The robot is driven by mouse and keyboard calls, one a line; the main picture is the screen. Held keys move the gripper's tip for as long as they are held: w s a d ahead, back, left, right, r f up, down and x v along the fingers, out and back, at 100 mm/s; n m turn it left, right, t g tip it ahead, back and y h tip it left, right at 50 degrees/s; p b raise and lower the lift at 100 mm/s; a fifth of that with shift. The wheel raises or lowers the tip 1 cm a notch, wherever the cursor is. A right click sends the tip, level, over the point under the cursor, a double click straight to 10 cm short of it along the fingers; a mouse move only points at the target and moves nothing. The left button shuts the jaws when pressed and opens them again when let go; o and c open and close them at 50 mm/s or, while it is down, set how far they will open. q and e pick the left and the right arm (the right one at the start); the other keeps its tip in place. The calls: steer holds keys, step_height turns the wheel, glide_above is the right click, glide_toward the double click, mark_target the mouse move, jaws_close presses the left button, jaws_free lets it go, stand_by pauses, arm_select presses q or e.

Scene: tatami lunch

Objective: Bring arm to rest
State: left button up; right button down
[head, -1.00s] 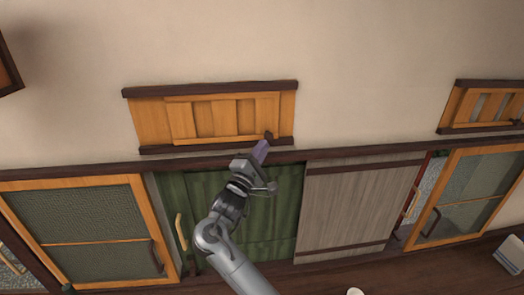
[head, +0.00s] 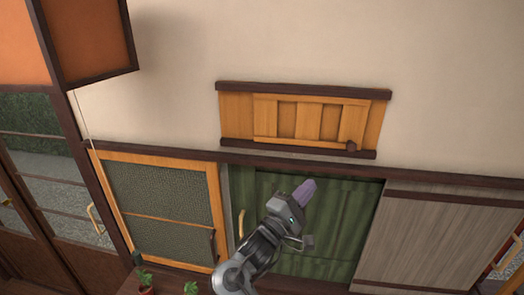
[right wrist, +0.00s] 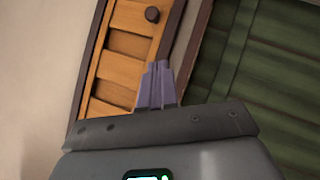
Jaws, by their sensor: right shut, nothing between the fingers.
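My right gripper (head: 306,190) has purple fingertips and is raised in front of the green panel (head: 335,225) in the head view. Its fingers are closed together with nothing between them. In the right wrist view the purple fingers (right wrist: 156,85) show closed, with the wooden wall shutter (right wrist: 118,65) and its dark knob behind them. My right arm comes up from the bottom of the head view. My left gripper is not in view.
The small wooden shutter (head: 300,118) is on the wall above. A grey sliding panel (head: 430,235) is at the right and a wood-framed screen door (head: 165,200) at the left. A potted plant (head: 145,280) stands at the lower left. An orange box-like fixture (head: 95,40) hangs at the upper left.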

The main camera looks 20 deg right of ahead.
steer(key=s+d+f+n+y+p, duration=0.1)
steer(key=s+d+f+n+y, duration=0.3)
steer(key=f, duration=0.7)
steer(key=s+d+f+y, duration=0.1)
steer(key=s+d+f, duration=0.1)
steer(key=s+f, duration=0.65)
steer(key=s+d+f+n+y+p, duration=0.1)
steer(key=s+d+f+y, duration=0.15)
steer(key=f, duration=1.05)
steer(key=s+a+f+m+y, duration=0.2)
steer(key=s+a+f+y, duration=0.2)
steer(key=s+y, duration=0.4)
steer(key=s+a+r+m+g+y, duration=0.1)
steer(key=s+a+m+g, duration=0.2)
steer(key=s+a+m, duration=0.1)
steer(key=s+a+r+m+g+y, duration=0.2)
steer(key=s+a+m+g, duration=0.2)
steer(key=s+m, duration=0.3)
steer(key=shift+s+a+r+p, duration=0.25)
steer(key=shift+s+p, duration=0.15)
steer(key=shift+s, duration=0.65)
